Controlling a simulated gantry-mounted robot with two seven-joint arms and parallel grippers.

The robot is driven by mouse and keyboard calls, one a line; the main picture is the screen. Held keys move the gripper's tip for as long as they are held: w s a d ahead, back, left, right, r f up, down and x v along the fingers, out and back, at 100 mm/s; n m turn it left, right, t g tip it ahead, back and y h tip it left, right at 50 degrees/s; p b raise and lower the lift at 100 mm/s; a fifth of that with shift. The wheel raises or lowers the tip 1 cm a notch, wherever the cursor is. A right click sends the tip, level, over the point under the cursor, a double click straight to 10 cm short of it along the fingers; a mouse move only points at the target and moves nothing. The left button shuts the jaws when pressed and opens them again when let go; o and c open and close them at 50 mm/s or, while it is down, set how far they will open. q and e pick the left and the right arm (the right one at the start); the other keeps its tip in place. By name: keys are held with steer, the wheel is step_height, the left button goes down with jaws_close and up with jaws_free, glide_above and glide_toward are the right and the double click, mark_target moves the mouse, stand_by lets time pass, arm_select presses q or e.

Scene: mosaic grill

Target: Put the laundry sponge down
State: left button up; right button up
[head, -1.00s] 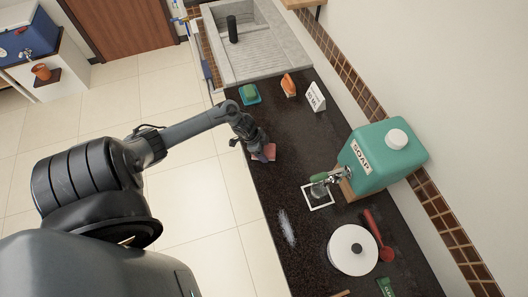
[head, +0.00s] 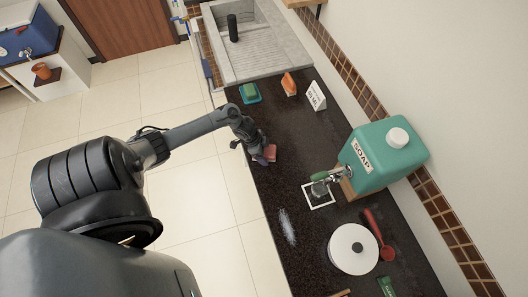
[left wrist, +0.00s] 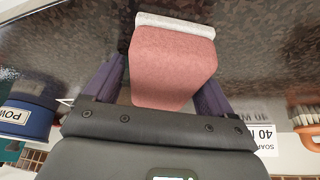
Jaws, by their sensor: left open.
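The laundry sponge, a pink block with a white layer (left wrist: 170,65), sits between the two purple fingers of my left gripper (left wrist: 158,85) in the left wrist view. In the head view, the sponge (head: 270,153) is a small pink patch at the tip of my left gripper (head: 262,150), over the dark countertop near its left edge. The gripper is open around the sponge. I cannot tell whether the sponge rests on the counter. My right gripper is out of view.
A green soap dispenser (head: 390,155) stands right, by a white square outline (head: 329,200). A white pot (head: 353,262) and red spoon (head: 372,223) are nearer.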

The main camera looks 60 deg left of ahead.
arm_select(q)
steer(key=shift+a, duration=0.25)
steer(key=shift+r, duration=0.2)
steer(key=p+v, duration=0.2)
steer(key=v, duration=0.8)
steer(key=shift+r, duration=0.25)
steer(key=shift+s+r, duration=0.2)
steer(key=shift+r, duration=0.05)
steer(key=d+r+t+y, duration=0.2)
steer(key=d+y, duration=0.1)
steer(key=d, duration=1.4)
steer(key=s+d+r+n+g, duration=0.2)
steer(key=s+d+r+n, duration=0.2)
steer(key=s+d+r, duration=0.4)
steer(key=shift+s+d+r+h, duration=0.15)
steer(key=shift+d+r+h, duration=0.25)
steer(key=shift+d+r, duration=0.45)
